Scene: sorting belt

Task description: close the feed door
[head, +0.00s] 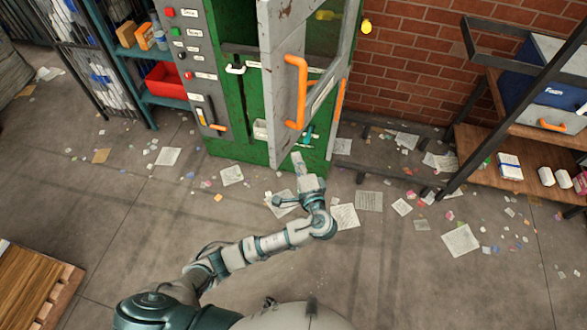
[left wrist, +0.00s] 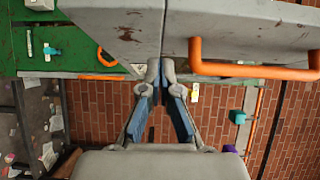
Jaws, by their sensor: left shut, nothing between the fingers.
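The feed door (head: 279,75) is a worn grey panel with a window, standing open and swung out from the green cabinet (head: 228,95). Its orange handle (head: 301,90) is upright on the door in the head view. In the left wrist view the grey door (left wrist: 240,22) fills the top, with the handle (left wrist: 250,72) at the right. My left gripper (head: 298,160) is shut and empty, by the door's lower end and below the handle. Its fingertips (left wrist: 160,68) show close together near the door's edge; I cannot tell whether they touch it. My right gripper is not in view.
A grey control panel (head: 190,50) with buttons is left of the door opening. A shelf with a red bin (head: 166,80) stands farther left. A wooden rack (head: 510,155) stands at the right by the brick wall. Papers litter the floor; a pallet (head: 35,290) lies lower left.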

